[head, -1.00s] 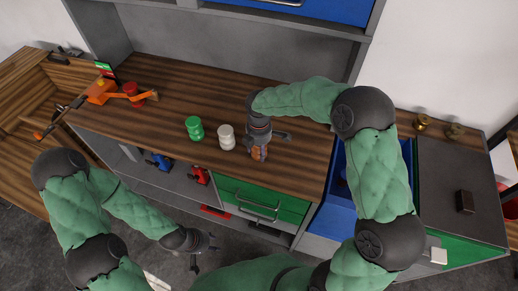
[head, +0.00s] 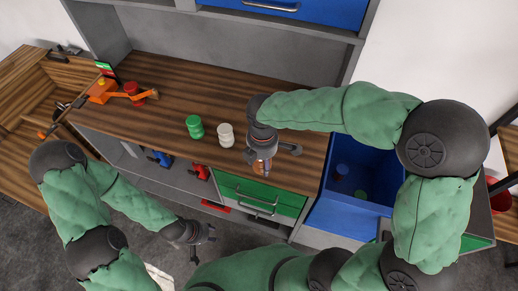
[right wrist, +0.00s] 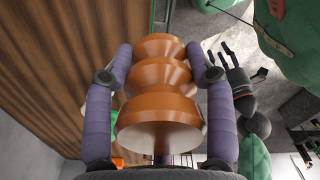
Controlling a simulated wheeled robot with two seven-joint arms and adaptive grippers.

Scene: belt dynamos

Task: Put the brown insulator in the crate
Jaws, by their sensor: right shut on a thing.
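The brown insulator (right wrist: 158,88) is a shiny stack of ridged discs in the right wrist view. My right gripper (right wrist: 160,72) is shut around it, one finger on each side. In the head view my right gripper (head: 262,158) points down near the front edge of the wooden worktop, and only a little of the insulator (head: 260,168) shows below it. The blue crate (head: 325,218) stands to the right of the worktop, its open inside in view. My left gripper (head: 203,239) is in front of the cabinet, low and away from the worktop; it looks empty and its fingers look spread.
A green insulator (head: 195,127) and a white insulator (head: 226,135) stand on the worktop left of my right gripper. A blue piece (head: 341,171) and a green piece (head: 360,195) lie inside the crate. An orange device (head: 103,91) sits at the worktop's left end.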

